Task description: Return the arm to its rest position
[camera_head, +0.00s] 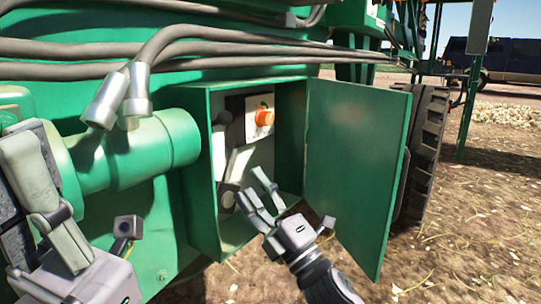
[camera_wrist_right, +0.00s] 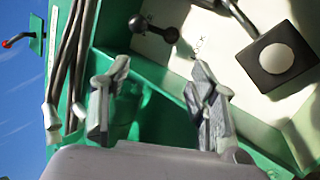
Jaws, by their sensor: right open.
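My right gripper (camera_head: 257,190) is in front of the lower part of an open green control box (camera_head: 207,165), near its opening. In the right wrist view the right gripper (camera_wrist_right: 157,85) has its two fingers spread apart with nothing between them. Beyond the fingers are the box's pale panel and a black ball-ended lever (camera_wrist_right: 165,33). My left gripper (camera_head: 35,185) is at the left edge of the head view, partly cut off, beside the green machine; its opening cannot be made out.
The box's green door (camera_head: 352,165) stands open just right of my right arm. An orange knob (camera_head: 264,116) is on the panel inside. A green cylinder (camera_head: 150,150) and hose fittings (camera_head: 105,100) jut out at left. A tyre (camera_head: 428,140) stands behind the door. Open ground lies at right.

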